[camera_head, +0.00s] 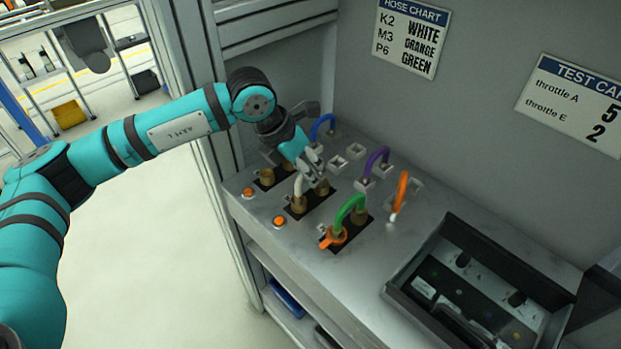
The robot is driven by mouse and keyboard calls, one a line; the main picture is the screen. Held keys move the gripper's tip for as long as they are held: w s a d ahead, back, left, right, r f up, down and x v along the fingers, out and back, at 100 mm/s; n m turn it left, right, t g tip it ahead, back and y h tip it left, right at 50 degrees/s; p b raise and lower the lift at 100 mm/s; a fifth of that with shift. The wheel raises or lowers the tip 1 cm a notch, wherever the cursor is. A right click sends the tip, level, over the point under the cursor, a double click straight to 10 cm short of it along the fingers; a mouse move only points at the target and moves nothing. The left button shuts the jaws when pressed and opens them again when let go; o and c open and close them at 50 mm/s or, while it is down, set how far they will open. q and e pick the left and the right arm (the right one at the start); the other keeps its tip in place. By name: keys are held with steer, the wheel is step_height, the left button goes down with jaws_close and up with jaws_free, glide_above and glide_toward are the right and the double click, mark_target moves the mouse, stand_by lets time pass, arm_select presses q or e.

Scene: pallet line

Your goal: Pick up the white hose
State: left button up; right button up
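The white hose (298,184) stands on the grey bench, rising from a brass fitting on a black plate (310,206). Most of its arch is hidden behind my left gripper (312,176). My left gripper reaches in from the left and points down at the top of the white hose. Its fingers overlap the hose in the picture, and I cannot tell whether they are closed on it. The hose is still low at its fitting. My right gripper does not show.
A green hose (348,208) with an orange lever (333,238) stands just in front. Blue (322,127), purple (375,160) and orange (401,190) hoses stand behind and to the right. An open black case (400,285) lies at right. Two orange buttons (279,221) line the front edge.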

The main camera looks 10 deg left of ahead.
arm_select(q)
jaws_close()
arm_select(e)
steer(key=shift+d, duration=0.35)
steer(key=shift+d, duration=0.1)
arm_select(q)
steer(key=shift+w+r, duration=0.1)
steer(key=shift+r, duration=0.05)
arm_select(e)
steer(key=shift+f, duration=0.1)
